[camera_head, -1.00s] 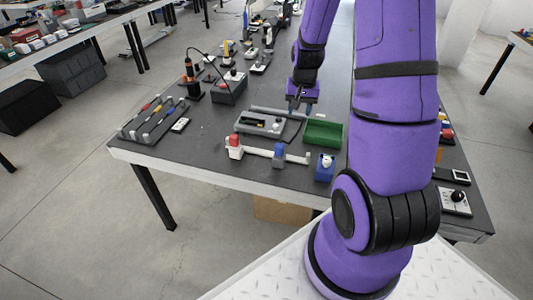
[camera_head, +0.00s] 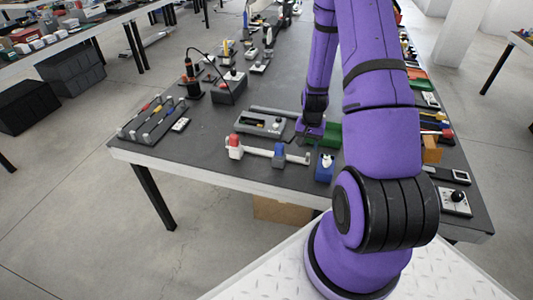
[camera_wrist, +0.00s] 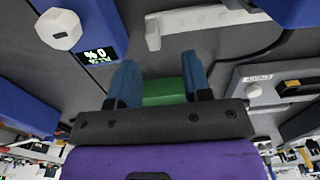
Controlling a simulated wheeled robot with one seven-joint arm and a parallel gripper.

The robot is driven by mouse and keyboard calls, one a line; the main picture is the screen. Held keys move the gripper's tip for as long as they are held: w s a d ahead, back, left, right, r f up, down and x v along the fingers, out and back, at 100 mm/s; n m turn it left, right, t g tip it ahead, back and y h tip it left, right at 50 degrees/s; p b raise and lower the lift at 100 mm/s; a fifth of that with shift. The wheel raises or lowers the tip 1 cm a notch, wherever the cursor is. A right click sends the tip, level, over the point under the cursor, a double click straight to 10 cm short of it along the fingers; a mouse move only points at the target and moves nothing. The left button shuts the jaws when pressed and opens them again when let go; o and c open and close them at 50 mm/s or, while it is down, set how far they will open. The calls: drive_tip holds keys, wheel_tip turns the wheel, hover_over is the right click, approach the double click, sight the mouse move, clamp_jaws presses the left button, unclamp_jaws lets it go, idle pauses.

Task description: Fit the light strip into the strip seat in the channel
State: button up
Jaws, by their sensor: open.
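A long white bar (camera_head: 262,152) with a red-and-white block and a blue block on it lies near the table's front edge. Its end piece (camera_wrist: 153,33) shows at the top of the wrist view. I cannot tell whether this bar is the channel or the light strip.
A green tray (camera_wrist: 165,87), partly hidden by my gripper, lies beside a grey fixture (camera_head: 247,127) with a dark recess. A blue box with a white knob (camera_wrist: 60,28) and a display stands by the bar's right end.

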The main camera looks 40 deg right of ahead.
sight(308, 154)
drive_tip(key=shift+s+f, duration=0.2)
drive_tip(key=shift+f, duration=1.15)
drive_tip(key=shift+s+f, duration=0.2)
drive_tip(key=shift+f, duration=1.1)
clamp_jaws()
